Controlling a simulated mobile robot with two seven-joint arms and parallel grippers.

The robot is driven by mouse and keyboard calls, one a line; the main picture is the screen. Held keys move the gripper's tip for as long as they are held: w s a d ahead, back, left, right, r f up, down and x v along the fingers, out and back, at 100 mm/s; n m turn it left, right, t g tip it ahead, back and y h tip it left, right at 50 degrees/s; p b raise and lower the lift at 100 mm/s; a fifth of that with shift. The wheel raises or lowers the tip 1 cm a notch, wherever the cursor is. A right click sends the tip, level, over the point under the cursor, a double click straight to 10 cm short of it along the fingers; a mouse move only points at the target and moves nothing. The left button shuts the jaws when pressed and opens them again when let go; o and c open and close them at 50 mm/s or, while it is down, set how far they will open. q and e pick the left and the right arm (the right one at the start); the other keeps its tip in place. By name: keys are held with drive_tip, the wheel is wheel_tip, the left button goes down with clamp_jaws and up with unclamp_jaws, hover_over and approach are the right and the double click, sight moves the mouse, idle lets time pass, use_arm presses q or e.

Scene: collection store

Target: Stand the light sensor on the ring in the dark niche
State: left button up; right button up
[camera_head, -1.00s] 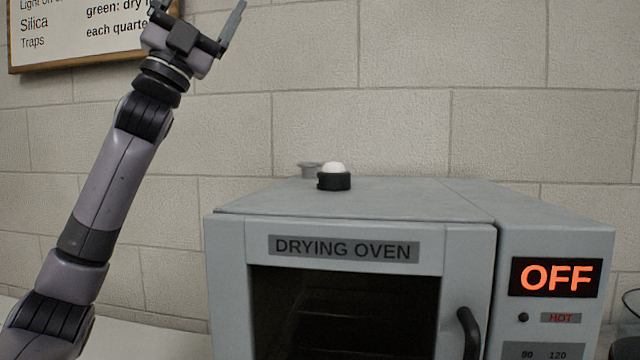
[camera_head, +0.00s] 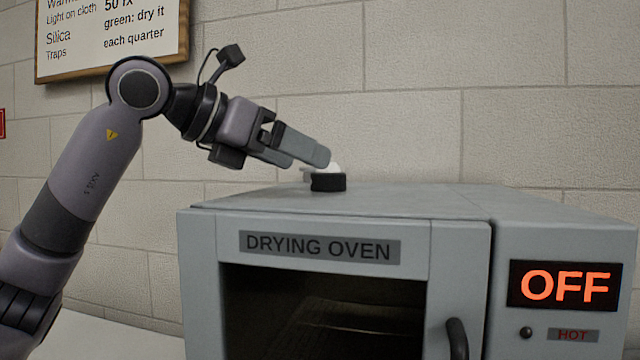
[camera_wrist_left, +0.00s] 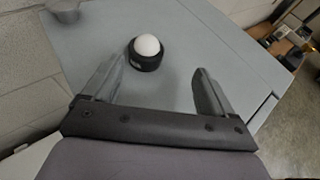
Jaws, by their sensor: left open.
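The light sensor (camera_head: 329,182), a short black puck with a white dome, stands upright on top of the drying oven near its back left. It also shows in the left wrist view (camera_wrist_left: 146,52), just beyond the fingertips and roughly between their lines. My left gripper (camera_head: 310,158) is open and empty, its fingers pointing right and slightly down at the sensor; in the head view a finger overlaps part of the dome. In the left wrist view the gripper (camera_wrist_left: 160,78) has its fingers wide apart. My right gripper, the ring and the dark niche are not seen.
The grey drying oven (camera_head: 461,215) fills the lower right, its display reading OFF. A small grey cup-like thing (camera_wrist_left: 62,10) stands behind the sensor on the oven top. A block wall is behind, with a framed notice (camera_head: 112,38) at upper left. The oven top to the right is clear.

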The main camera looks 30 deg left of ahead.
sight(319, 171)
use_arm(q)
drive_tip(key=shift+w+a+f+y, duration=0.15)
drive_tip(key=shift+a+f+y, duration=0.05)
drive_tip(key=shift+a+y, duration=0.1)
drive_tip(key=shift+w+f, duration=0.15)
drive_tip(key=shift+w, duration=0.1)
drive_tip(key=x, duration=0.6)
drive_tip(key=shift+w+a+p, duration=0.25)
drive_tip(key=shift+w+p, duration=0.15)
drive_tip(key=c, duration=1.2)
